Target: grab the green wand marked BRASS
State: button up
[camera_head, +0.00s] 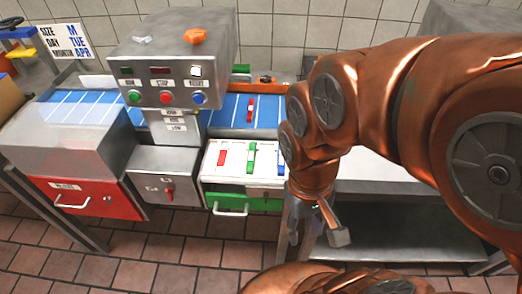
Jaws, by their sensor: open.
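A green wand-like piece (251,158) stands out on the white top of a box in the middle of the view. Any marking on it is too small to read. A red piece (222,156) lies to its left on the same top. My gripper (317,234) hangs below the wrist of my copper arm, to the right of the box and lower in the picture. It is open and apart from the green piece. Part of the box's right side is hidden by my arm.
A grey control box (180,75) with coloured buttons stands at the back over a blue conveyor (238,112), which carries another red piece (250,109). A red drawer (85,197) is at left. A grey table (385,180) extends right behind my arm.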

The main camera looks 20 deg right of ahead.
aim_at(250, 170)
jog(key=z, duration=2.3)
jog(key=k, duration=1.85)
jog(key=u, duration=2.05)
jog(key=i, duration=0.5)
jog(key=u, duration=0.05)
